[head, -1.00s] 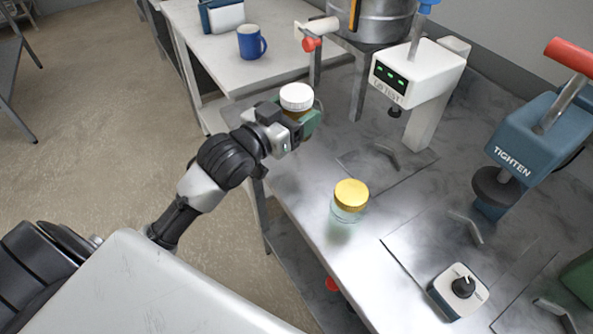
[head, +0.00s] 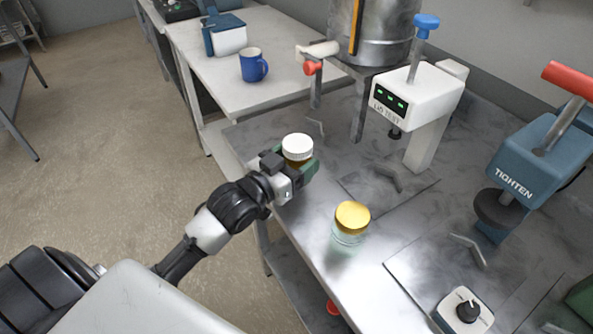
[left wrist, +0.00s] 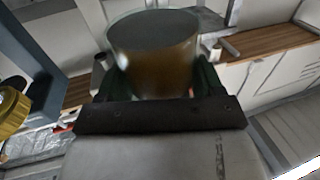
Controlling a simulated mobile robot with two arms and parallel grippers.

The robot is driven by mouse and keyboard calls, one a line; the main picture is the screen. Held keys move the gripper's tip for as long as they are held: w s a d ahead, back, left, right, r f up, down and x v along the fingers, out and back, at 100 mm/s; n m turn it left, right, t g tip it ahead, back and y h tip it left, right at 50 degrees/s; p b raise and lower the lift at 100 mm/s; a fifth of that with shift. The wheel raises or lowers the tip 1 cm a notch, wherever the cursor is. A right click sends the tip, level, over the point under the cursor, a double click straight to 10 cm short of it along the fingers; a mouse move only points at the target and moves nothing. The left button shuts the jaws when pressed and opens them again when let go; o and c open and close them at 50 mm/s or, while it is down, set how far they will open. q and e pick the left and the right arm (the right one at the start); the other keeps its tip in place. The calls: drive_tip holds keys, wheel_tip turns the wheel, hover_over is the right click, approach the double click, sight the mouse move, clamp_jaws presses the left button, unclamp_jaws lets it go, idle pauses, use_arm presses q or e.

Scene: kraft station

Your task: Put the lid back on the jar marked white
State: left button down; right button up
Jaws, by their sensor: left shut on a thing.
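My left gripper (head: 290,172) is shut on a jar with amber-brown contents (head: 297,162), held upright near the left edge of the metal worktop. A white lid (head: 297,145) sits on top of this jar. In the left wrist view the brownish jar (left wrist: 153,62) is between the fingers, which partly hide it. I cannot tell whether its base touches the worktop. A second jar, clear with pale green contents (head: 348,236) and a gold lid (head: 352,214), stands to the front right of it. The gold lid also shows in the left wrist view (left wrist: 12,108). My right gripper is out of view.
The metal worktop (head: 300,235) carries a white "LID TEST" device (head: 420,95), a blue "TIGHTEN" press (head: 525,160) and a knob box (head: 464,312). A metal tank (head: 372,35) stands behind. A blue mug (head: 253,65) is on the side table. The worktop between the jars is clear.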

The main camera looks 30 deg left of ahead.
use_arm(q)
drive_tip(key=shift+f, duration=1.7)
drive_tip(key=shift+f, duration=0.2)
drive_tip(key=shift+c, duration=0.7)
unclamp_jaws()
